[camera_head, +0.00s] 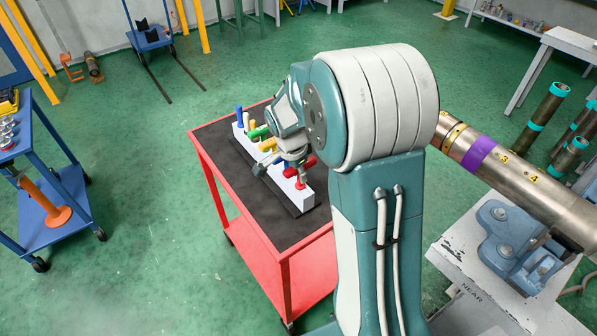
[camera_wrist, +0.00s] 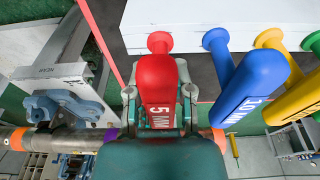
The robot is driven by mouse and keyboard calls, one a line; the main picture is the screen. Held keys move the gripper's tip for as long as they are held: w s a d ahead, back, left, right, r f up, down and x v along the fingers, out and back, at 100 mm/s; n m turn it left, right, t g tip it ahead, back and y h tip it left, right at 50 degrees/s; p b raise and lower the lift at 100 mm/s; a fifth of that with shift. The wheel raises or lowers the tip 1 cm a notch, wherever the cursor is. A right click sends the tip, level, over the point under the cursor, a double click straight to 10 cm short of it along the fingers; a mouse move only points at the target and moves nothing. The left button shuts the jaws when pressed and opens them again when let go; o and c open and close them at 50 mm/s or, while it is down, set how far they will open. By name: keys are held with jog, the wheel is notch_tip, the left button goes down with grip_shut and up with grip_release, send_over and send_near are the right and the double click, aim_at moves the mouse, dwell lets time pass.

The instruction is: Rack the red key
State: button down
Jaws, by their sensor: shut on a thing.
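The red key (camera_wrist: 158,78), with white lettering on its handle, sits between the fingers of my gripper (camera_wrist: 160,94) in the wrist view. My gripper is shut on its handle. The key's red collar (camera_wrist: 159,42) overlaps the white rack (camera_wrist: 180,14) edge; I cannot tell whether it is fully seated. In the head view, the red key (camera_head: 301,184) shows at the near end of the white rack (camera_head: 306,198), with my gripper (camera_head: 296,161) over it. Its lower end is hidden.
Blue (camera_wrist: 246,88), yellow (camera_wrist: 292,92) and green (camera_wrist: 312,42) keys stand beside the red one. The rack stands on the dark top of a red cart (camera_head: 285,235). A large pipe (camera_head: 520,180) in a blue vise (camera_head: 510,245) lies right. A blue cart (camera_head: 50,200) stands left.

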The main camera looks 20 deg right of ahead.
jog(key=shift+f, duration=0.2)
dwell(0.6)
jog(key=shift+c, duration=2)
grip_release()
jog(key=r, duration=0.3)
jog(key=a+r, duration=0.1)
jog(key=r, duration=0.3)
jog(key=a+r, duration=0.1)
jog(key=r, duration=0.3)
jog(key=shift+s+r, duration=0.1)
jog(key=shift+r, duration=0.05)
jog(key=shift+a+r, duration=0.1)
jog(key=shift+r, duration=0.1)
